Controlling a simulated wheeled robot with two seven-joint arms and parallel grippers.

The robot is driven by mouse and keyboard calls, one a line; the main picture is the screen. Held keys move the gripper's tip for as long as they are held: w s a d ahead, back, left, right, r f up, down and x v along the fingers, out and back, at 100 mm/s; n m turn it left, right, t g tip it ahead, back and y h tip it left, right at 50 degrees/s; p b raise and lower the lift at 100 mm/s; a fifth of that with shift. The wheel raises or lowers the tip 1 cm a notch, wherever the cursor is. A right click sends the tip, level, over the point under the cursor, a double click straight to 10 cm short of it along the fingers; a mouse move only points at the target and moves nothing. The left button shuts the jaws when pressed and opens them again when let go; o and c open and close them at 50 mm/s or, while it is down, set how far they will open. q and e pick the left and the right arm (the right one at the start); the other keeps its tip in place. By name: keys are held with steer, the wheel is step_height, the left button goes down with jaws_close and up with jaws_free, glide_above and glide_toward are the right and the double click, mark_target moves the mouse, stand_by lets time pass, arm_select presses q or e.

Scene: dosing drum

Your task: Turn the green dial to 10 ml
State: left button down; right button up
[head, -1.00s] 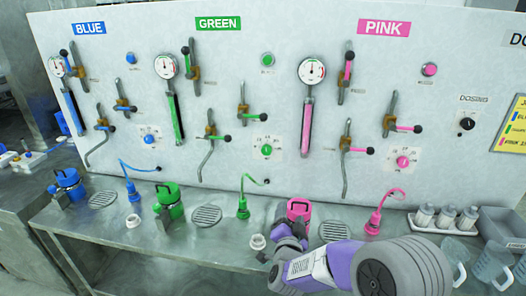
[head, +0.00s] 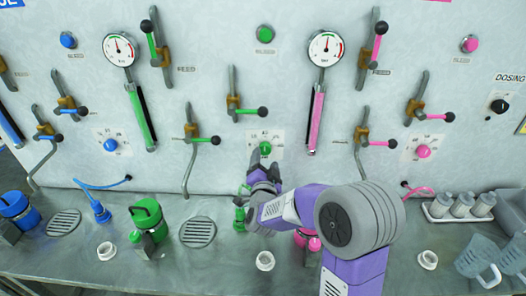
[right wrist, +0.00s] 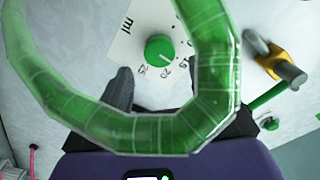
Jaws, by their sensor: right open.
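The green dial (head: 265,148) is a round knob on a white scale plate on the wall panel, left of the pink tube gauge. It also shows in the right wrist view (right wrist: 160,48) beside printed numbers and "ml"; its exact setting is too small to tell. My right gripper (head: 262,168) is just below and in front of the dial in the head view. In the right wrist view its dark fingers (right wrist: 158,75) are open, apart from each other, with the dial beyond their tips. A clear green hose (right wrist: 215,100) arches across that view and hides part of the fingers.
Lever valves with green handles (head: 250,111) stick out near the dial. A blue dial (head: 111,145) and a pink dial (head: 424,151) sit to either side. A green canister (head: 147,217) and a drain grate (head: 198,232) are on the bench below.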

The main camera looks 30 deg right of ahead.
mark_target(265, 150)
steer(key=shift+x, duration=2.1)
steer(key=c, duration=1.1)
steer(key=shift+o, duration=0.2)
steer(key=shift+a+n, duration=0.1)
steer(key=shift+n, duration=0.3)
steer(key=n, duration=0.3)
steer(key=shift+n+p, duration=0.3)
steer(key=shift+p, duration=0.05)
steer(key=shift+n+p, duration=0.6)
steer(key=shift+n, duration=1.6)
